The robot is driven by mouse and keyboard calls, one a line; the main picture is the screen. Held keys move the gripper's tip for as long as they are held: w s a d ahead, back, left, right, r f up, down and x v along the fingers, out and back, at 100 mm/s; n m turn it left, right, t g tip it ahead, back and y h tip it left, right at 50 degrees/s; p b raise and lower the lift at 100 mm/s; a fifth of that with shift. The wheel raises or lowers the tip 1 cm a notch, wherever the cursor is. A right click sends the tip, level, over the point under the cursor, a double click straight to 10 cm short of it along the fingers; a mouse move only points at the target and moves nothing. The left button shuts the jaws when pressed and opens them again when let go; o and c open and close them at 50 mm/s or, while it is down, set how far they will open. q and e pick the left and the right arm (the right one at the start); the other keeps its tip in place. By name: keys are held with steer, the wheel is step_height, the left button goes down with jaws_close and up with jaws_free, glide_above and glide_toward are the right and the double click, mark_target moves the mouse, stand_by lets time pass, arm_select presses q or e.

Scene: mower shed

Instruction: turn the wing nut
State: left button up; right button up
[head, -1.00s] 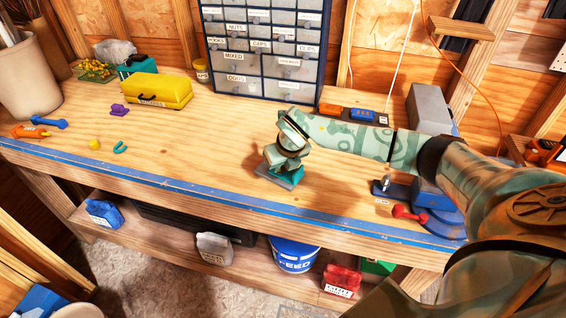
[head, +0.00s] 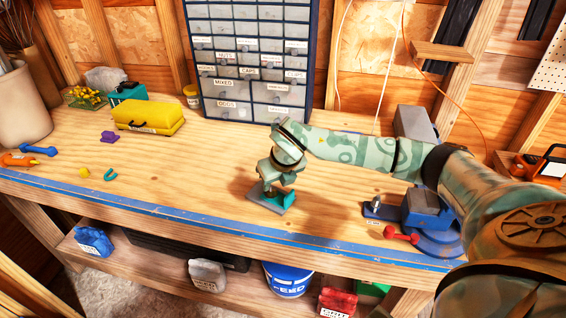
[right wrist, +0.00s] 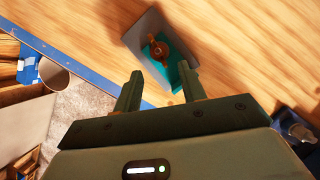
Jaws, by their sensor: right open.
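The wing nut (right wrist: 161,49) is brass-coloured and sits on a teal block (right wrist: 183,74) on a grey plate (right wrist: 138,40), in the right wrist view. In the head view the plate and teal block (head: 288,196) stand on the bench near its front edge, and my gripper hides the nut. My right gripper (right wrist: 159,74) is open and empty. Its two fingers point toward the block, apart from each other, with the nut just beyond the tips and roughly between them. In the head view the right gripper (head: 272,187) hangs close above the plate. My left gripper is out of view.
A yellow case (head: 149,117) and small coloured pieces lie to the left. A drawer cabinet (head: 254,60) stands behind. The bench between is clear.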

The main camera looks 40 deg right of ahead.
steer(key=v, duration=1.1)
steer(key=shift+p, duration=0.3)
steer(key=shift+d, duration=0.1)
